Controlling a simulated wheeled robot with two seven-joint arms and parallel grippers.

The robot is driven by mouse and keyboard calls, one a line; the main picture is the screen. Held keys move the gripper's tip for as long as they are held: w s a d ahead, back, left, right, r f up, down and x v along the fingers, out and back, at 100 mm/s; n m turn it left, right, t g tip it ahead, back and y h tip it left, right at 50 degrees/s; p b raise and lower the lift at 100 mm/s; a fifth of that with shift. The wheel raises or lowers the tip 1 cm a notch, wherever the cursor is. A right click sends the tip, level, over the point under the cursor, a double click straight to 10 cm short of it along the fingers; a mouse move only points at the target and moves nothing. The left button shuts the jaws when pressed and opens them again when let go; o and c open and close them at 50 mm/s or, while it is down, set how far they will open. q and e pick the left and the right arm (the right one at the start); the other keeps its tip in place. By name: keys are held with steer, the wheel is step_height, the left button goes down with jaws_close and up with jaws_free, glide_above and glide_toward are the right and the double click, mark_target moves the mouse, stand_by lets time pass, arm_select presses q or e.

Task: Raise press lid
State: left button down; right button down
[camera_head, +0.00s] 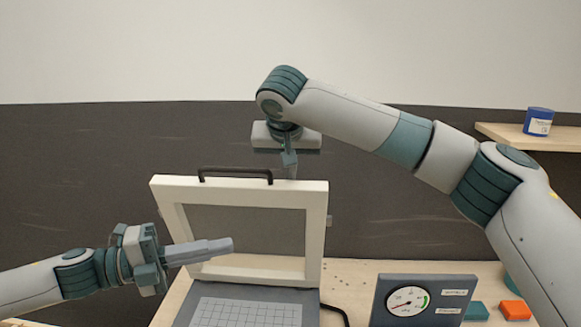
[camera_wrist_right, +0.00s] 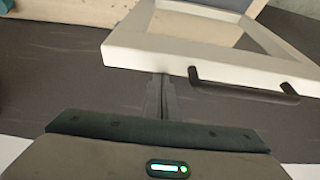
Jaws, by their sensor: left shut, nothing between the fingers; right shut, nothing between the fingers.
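My right gripper (camera_head: 290,170) is shut, pointing down at the lid's top edge, right of the handle. In the right wrist view its fingers (camera_wrist_right: 160,95) reach the lid frame (camera_wrist_right: 150,48) beside the handle (camera_wrist_right: 243,88); I cannot tell whether they touch. My left gripper (camera_head: 228,246) is shut and empty, in front of the lid's lower part.
A dark box with a dial gauge (camera_head: 424,300) stands right of the press. Teal (camera_head: 476,311) and orange (camera_head: 514,310) blocks lie beyond it. A blue tin (camera_head: 538,122) sits on a wall shelf (camera_head: 560,138). A black cable (camera_head: 336,312) runs beside the press.

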stand_by(0.4)
arm_select(q)
steer(key=c, duration=2.1)
jaws_free()
steer(key=shift+a, duration=0.1)
steer(key=v, duration=1.2)
steer(key=shift+w, duration=0.1)
